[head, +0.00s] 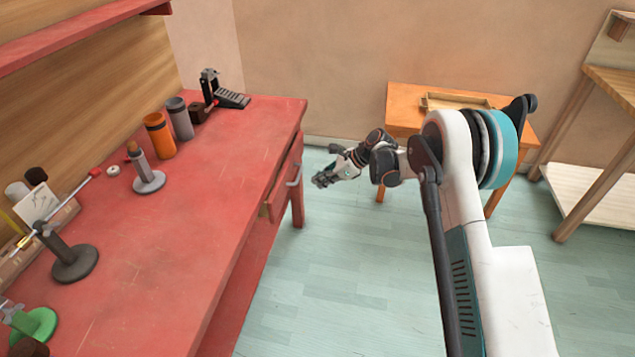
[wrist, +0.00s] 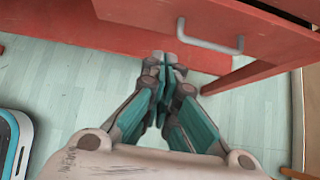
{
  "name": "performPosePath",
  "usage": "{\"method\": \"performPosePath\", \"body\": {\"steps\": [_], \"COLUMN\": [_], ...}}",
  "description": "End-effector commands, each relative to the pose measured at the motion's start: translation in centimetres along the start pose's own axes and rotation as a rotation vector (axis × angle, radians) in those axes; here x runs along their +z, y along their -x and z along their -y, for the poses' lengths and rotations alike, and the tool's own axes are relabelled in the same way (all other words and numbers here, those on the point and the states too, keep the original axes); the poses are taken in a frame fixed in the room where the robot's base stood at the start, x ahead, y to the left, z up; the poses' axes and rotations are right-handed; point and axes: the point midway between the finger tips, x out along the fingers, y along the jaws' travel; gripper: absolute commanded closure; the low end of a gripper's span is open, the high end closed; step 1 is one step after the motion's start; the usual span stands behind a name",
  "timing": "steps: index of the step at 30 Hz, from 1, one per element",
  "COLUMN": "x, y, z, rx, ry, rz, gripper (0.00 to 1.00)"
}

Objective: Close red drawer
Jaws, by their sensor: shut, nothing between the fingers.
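The red drawer (head: 283,186) is in the front of the red desk, near its far end, and stands a little way out. Its metal handle (head: 296,176) also shows in the wrist view (wrist: 210,40), on the drawer front (wrist: 245,38) at the upper right. My gripper (head: 320,181) is to the right of the drawer in the head view, apart from the handle. In the wrist view its fingers (wrist: 165,62) are together and empty, below and left of the handle. How far the drawer stands out is hard to tell.
The red desk (head: 150,270) holds an orange cup (head: 159,136), a grey cup (head: 180,119), a black stapler-like device (head: 222,92) and several stands. An orange table (head: 400,103) with a wooden tray (head: 455,101) stands behind my arm. The pale floor (head: 330,270) beside the desk is clear.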

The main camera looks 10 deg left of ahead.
Motion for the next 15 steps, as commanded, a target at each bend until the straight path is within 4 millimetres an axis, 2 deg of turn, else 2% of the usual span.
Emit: {"method": "performPosePath", "body": {"steps": [3,11,15], "x": [-0.3,-0.3,1.3], "y": [-2.7,-7.7,-9.2], "z": [0.0,0.0,0.0], "rx": [0.002,0.002,0.001], "ry": [0.002,0.001,0.002], "rz": [-0.001,-0.002,-0.002], "gripper": [1.00,1.00,1.00]}}
